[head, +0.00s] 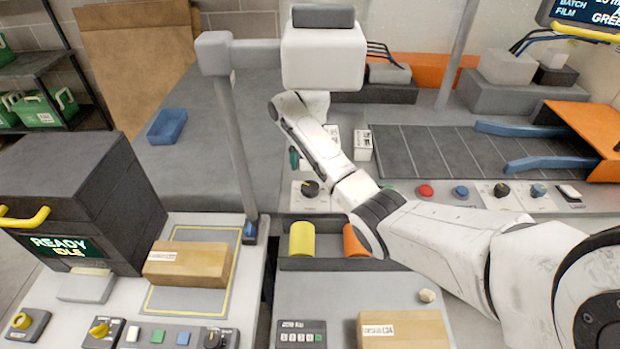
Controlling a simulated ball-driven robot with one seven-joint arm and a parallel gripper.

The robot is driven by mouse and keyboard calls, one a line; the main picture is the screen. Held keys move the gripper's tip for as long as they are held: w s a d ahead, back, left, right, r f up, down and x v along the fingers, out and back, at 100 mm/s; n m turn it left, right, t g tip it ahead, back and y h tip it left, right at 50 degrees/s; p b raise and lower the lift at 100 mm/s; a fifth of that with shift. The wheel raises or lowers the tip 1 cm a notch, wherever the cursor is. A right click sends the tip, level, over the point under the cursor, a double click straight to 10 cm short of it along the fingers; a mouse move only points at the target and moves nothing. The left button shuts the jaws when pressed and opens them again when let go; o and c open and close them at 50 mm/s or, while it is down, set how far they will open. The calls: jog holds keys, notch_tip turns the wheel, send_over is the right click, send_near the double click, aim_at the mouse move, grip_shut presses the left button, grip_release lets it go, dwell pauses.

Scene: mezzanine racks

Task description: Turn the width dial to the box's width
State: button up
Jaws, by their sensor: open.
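Several dials show and I cannot read which is for width: a black dial (310,188) beside my forearm, a dark dial (501,190) and a blue-topped dial (538,190) on the right panel, and a black dial (213,338) at the bottom left. A brown box (188,265) with a white label lies on the yellow-outlined mat. A second brown box (403,330) lies at the bottom, partly cut off. My white arm reaches from lower right to upper middle. I cannot make out my gripper's fingers near its far end.
A black machine (75,205) reads READY IDLE. A grey post (236,150) rises left of my forearm. Two blue rails (550,163) stand over the dark conveyor (430,153). Yellow (303,239) and orange (354,243) rolls sit in a dark holder. A blue tray (167,126) lies behind.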

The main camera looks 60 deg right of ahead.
jog(key=shift+r, duration=1.4)
jog(key=shift+s+f, duration=0.1)
